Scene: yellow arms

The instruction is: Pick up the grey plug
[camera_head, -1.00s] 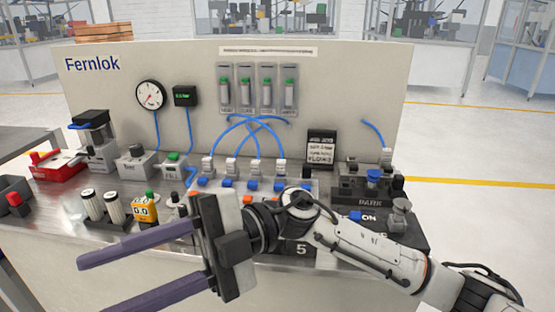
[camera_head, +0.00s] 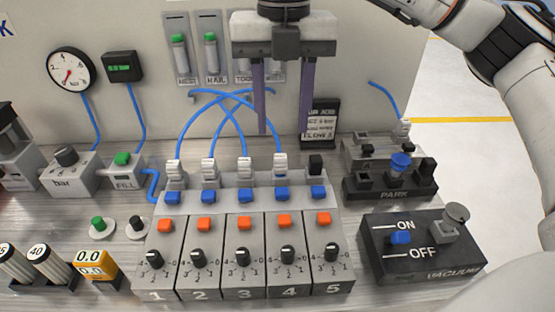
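My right gripper (camera_head: 283,133) hangs fingers-down in front of the board, open, with nothing between its two purple fingers. It is above and behind the row of light grey hose plugs (camera_head: 244,168) at the back of the numbered valve block. Another light grey plug with a blue hose (camera_head: 404,127) stands behind the PARK block, to the right of the gripper. A grey round-topped piece (camera_head: 455,216) stands on the VACUUM block. I cannot tell which of these is the grey plug named. My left gripper is not in view.
The valve block (camera_head: 217,270) has orange and blue buttons and black knobs. The PARK block (camera_head: 390,190) holds a blue-capped piece (camera_head: 400,163). The VACUUM block (camera_head: 385,262) has a blue switch. A black sign (camera_head: 320,118) stands near the right finger.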

